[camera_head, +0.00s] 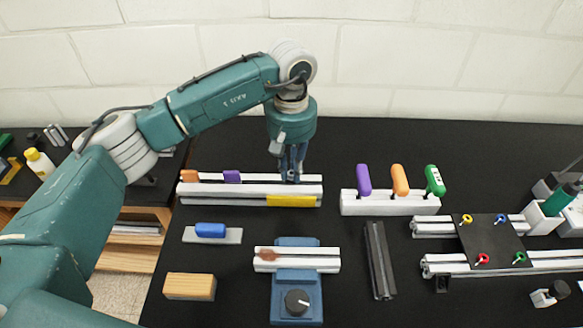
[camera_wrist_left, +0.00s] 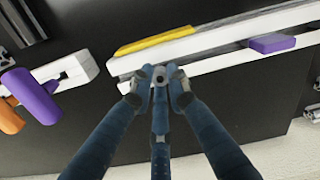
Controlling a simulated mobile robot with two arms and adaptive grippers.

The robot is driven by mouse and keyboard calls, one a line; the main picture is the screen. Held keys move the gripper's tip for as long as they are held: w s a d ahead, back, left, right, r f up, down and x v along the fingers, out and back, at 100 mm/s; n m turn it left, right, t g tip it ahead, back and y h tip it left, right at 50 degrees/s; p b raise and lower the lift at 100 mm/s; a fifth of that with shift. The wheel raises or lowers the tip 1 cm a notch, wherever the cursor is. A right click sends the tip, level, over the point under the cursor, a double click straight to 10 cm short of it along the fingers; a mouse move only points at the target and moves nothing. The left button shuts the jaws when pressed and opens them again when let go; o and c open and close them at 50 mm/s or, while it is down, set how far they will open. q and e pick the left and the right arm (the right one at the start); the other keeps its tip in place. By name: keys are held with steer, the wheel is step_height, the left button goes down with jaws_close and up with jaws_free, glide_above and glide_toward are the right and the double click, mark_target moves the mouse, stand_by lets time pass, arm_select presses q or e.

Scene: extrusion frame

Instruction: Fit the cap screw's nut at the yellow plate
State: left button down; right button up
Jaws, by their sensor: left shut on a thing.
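My left gripper (camera_head: 291,178) reaches down from above to the back white extrusion (camera_head: 250,189), at its far side. In the left wrist view the three blue fingers of my left gripper (camera_wrist_left: 160,76) close around a small grey metal piece (camera_wrist_left: 160,74). It looks like the nut, but is too small to be sure. The fingertips are at the extrusion's edge; I cannot tell whether they touch it. The yellow plate (camera_head: 291,201) lies on the extrusion's near side, right of its middle; it also shows in the left wrist view (camera_wrist_left: 155,41). No cap screw is clearly visible.
Orange and purple blocks (camera_head: 232,176) sit on the same extrusion, left of the gripper. A white rack (camera_head: 390,207) with purple, orange and green handles stands to the right. A blue fixture (camera_head: 297,276) holds a white bar in front. Black table shows between them.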

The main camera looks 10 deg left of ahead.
arm_select(q)
steer(key=shift+b, duration=0.35)
stand_by(0.4)
steer(key=shift+f, duration=0.15)
steer(key=shift+f, duration=0.1)
steer(key=shift+f+b, duration=0.9)
steer(key=shift+b, duration=0.1)
steer(key=c, duration=1.6)
jaws_free()
step_height(320, 180, up, 12)
steer(key=shift+r, duration=0.1)
